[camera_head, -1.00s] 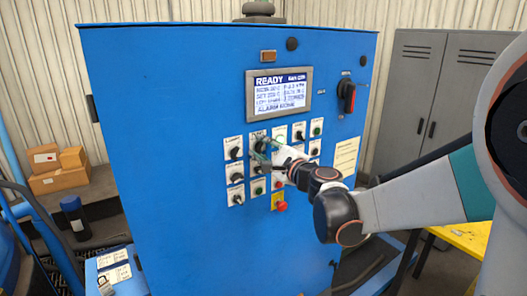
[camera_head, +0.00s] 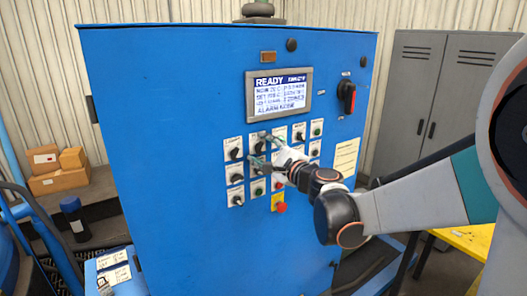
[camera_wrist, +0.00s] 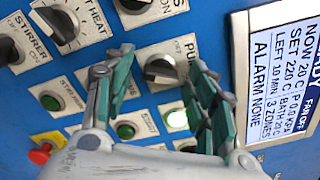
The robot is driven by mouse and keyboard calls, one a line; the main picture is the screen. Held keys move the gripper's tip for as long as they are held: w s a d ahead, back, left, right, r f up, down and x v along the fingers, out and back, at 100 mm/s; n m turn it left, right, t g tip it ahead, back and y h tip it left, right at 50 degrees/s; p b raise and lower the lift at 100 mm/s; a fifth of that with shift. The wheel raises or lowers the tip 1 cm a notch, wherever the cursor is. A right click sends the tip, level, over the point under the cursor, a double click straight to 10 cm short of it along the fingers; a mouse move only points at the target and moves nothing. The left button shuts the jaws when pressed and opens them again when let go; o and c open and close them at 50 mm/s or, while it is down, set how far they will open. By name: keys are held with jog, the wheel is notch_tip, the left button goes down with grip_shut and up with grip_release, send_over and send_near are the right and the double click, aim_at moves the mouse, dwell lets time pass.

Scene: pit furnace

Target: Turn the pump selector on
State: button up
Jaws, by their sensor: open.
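The pump selector (camera_wrist: 162,68) is a black rotary knob on a white plate. An OFF mark and part of the word PUMP show on the plate; the rest is hidden behind a finger. The selector also shows in the head view (camera_head: 258,147), in the top row below the display. My gripper (camera_wrist: 160,82) is open, with one green-padded finger on each side of the knob in the wrist view. I cannot tell whether either finger touches it. In the head view my gripper (camera_head: 266,150) is close to the panel face.
Other knobs and buttons crowd around, including a lit green button (camera_wrist: 177,118) and a red emergency button (camera_head: 281,207). The display (camera_head: 279,92) reads READY. A large rotary switch (camera_head: 347,96) is at the right. A grey locker (camera_head: 440,90) stands behind.

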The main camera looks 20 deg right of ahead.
jog(key=v, duration=0.7)
jog(key=shift+s, duration=0.35)
jog(key=shift+w, duration=0.1)
